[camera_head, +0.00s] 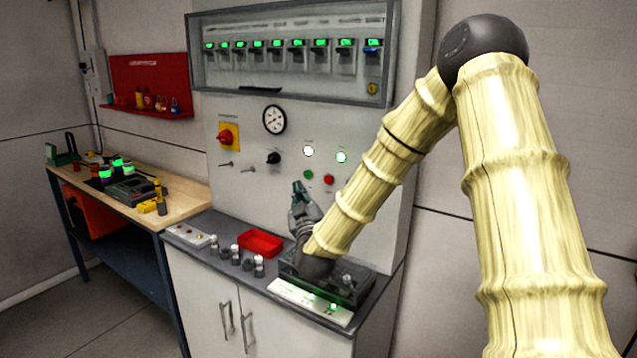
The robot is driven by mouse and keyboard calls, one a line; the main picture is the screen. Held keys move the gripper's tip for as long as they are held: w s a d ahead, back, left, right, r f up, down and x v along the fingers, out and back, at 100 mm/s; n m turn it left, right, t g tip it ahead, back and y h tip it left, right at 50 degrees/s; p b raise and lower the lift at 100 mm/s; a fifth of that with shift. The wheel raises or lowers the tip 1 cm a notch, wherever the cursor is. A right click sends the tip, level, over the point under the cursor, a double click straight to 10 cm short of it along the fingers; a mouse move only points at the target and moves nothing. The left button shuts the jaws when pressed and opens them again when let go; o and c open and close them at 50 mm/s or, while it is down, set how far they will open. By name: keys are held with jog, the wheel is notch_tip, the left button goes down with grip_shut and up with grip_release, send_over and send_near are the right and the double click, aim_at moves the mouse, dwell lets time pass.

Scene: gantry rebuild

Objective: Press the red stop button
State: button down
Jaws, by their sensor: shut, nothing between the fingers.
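The red stop button (328,180) is a small round red knob on the grey front of the control cabinet, to the right of a green button (308,174). My gripper (297,188) is in front of the panel, pointing up, just left of and below the two buttons in the picture. Its fingers are together and hold nothing. I cannot tell how far its tips are from the panel. The red button is in full view, with my arm just to its right.
A black knob (273,158) and a red-yellow switch (229,137) are to the left. A red tray (261,244), several small cylinders and a black box (350,285) stand on the counter below. A wooden workbench (180,190) is farther left.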

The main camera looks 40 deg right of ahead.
aim_at(328, 180)
jog(key=d, duration=0.2)
jog(key=w+d, duration=0.1)
jog(key=d, duration=0.2)
jog(key=w+d+p, duration=0.1)
jog(key=d, duration=0.2)
jog(key=shift+w+d+r, duration=0.1)
jog(key=shift+w+r, duration=0.05)
jog(key=shift+w, duration=0.1)
dwell(0.5)
jog(key=shift+r, duration=0.1)
